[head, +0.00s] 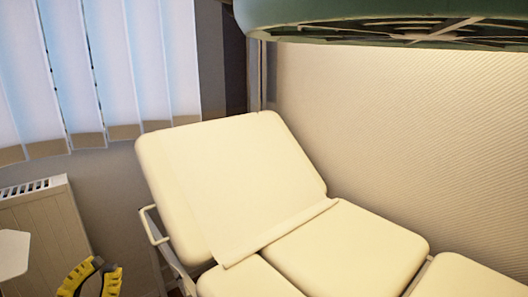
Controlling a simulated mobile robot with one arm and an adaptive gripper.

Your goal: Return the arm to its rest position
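My gripper (108,266) shows at the bottom left of the head view, with yellow pads on dark fingers. The two fingers stand apart, and nothing shows between them. The lower part of the gripper and most of the arm are cut off by the picture's bottom edge. The gripper is to the left of the cream padded couch (240,180) in the picture, with a gap between them.
The couch has a raised backrest and a metal side rail (152,226). A radiator (45,230) stands under the window blinds (110,70) at left. A large green round fixture (390,20) hangs at top right. A textured wall (420,140) closes the right side.

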